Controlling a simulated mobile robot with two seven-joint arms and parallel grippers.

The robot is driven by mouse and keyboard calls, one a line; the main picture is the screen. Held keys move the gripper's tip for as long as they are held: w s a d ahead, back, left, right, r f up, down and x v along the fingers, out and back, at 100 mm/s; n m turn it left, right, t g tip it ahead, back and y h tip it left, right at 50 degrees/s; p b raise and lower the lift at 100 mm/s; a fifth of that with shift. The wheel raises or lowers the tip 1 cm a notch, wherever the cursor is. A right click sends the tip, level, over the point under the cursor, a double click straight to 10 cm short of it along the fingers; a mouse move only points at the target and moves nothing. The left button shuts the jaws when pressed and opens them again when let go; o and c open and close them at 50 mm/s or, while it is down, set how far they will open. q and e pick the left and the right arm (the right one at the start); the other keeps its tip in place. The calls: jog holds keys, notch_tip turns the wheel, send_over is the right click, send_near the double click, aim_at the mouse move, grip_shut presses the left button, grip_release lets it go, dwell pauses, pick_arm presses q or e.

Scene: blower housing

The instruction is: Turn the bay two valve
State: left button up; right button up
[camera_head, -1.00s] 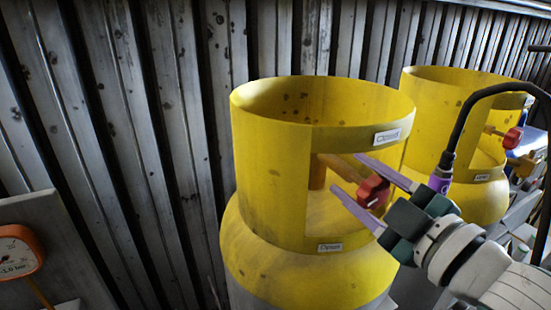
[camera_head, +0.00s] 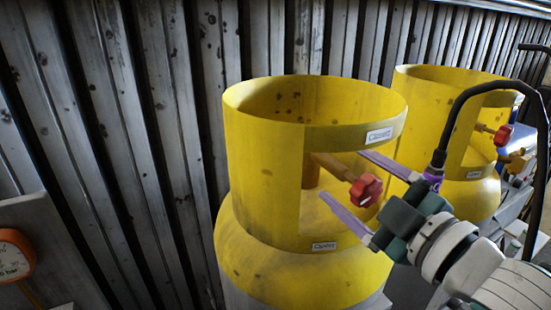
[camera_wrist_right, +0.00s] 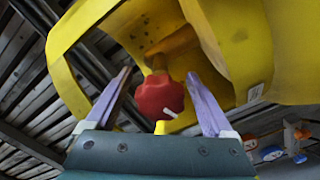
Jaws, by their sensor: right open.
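A red valve knob (camera_head: 366,190) sits on a brass stem in the opening of the nearer yellow cylinder's collar (camera_head: 262,170). My right gripper (camera_head: 342,174) is open at that opening. Its two purple fingers lie on either side of the knob, with a gap showing around it. In the right wrist view the red knob (camera_wrist_right: 160,96) shows between the spread fingers (camera_wrist_right: 158,74), apart from both. The labels on the cylinder are too small to read surely. My left gripper is not in view.
A second yellow cylinder (camera_head: 420,110) with its own red knob (camera_head: 503,135) stands behind to the right. An orange gauge (camera_head: 12,255) is at the lower left. A corrugated metal wall (camera_head: 120,120) runs close behind. The collar's edges hem in the fingers.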

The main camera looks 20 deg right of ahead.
aim_at(371, 196)
jog(key=s, duration=0.3)
jog(key=s+b, duration=0.1)
jog(key=s, duration=0.2)
jog(key=s+b, duration=0.1)
jog(key=s, duration=0.2)
jog(key=shift+d+f, duration=0.15)
jog(key=shift+d, duration=0.2)
jog(key=shift+s, duration=0.45)
